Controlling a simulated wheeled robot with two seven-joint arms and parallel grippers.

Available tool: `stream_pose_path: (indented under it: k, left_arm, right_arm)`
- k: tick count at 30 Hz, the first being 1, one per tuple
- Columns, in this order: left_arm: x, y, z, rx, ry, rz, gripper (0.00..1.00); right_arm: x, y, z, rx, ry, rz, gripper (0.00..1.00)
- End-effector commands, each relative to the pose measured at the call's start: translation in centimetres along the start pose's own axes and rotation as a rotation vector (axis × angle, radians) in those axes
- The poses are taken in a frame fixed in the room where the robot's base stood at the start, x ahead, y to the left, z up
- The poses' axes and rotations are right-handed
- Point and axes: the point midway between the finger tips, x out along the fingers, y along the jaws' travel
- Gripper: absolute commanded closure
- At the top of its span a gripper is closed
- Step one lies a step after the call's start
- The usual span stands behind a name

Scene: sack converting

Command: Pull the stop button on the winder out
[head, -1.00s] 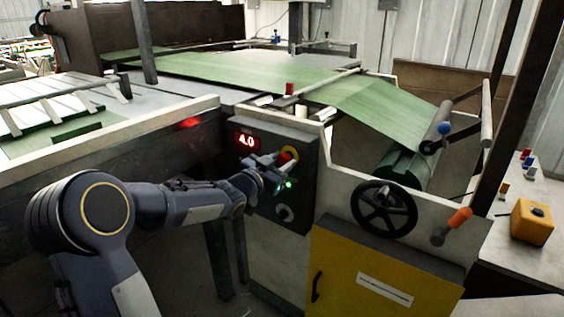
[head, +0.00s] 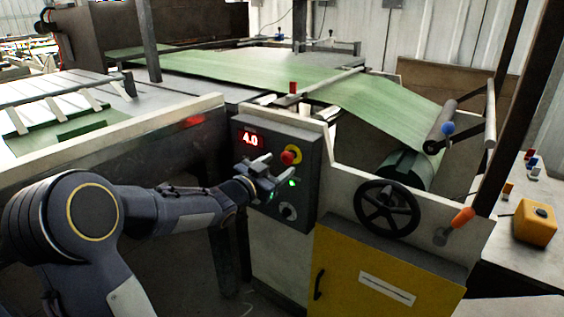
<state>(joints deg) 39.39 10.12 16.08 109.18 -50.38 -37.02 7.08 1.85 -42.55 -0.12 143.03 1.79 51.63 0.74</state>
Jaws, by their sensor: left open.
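The red stop button (head: 287,157) on its yellow collar sits on the dark control panel (head: 308,200) of the winder, below and right of the lit 4.0 display (head: 250,139). My left gripper (head: 272,173) is open, with its fingers in front of the panel, just below and left of the button. Nothing is between the fingers that I can see, and they appear apart from the button. I cannot tell from this view whether the button is pressed in or out. My right gripper is not in view.
A green light and a grey knob (head: 288,212) are low on the panel, close to the gripper. A black handwheel (head: 386,209) and an orange-handled lever (head: 462,217) are to the right. A yellow cabinet door (head: 350,262) is below.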

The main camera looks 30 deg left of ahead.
Motion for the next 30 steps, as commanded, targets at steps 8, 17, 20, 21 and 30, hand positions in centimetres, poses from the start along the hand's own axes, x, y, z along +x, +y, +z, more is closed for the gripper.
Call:
stream_pose_path:
  k: [8,17,20,21,30]
  left_arm:
    - [-4.0,-0.1,0.0,0.000,-0.001,-0.002,0.43]
    - [-4.5,0.0,0.0,-0.001,0.000,0.000,0.43]
    - [-4.5,0.0,0.0,-0.001,0.000,0.000,0.43]
    - [-4.5,0.0,0.0,-0.001,0.000,0.000,0.43]
    - [-4.9,0.3,-0.3,-0.007,-0.043,-0.025,0.43]
  right_arm:
    - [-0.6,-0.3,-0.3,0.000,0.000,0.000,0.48]
    - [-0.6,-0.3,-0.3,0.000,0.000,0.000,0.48]
    - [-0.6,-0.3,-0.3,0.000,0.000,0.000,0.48]
    - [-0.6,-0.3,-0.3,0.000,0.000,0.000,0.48]
    - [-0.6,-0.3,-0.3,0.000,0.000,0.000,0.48]
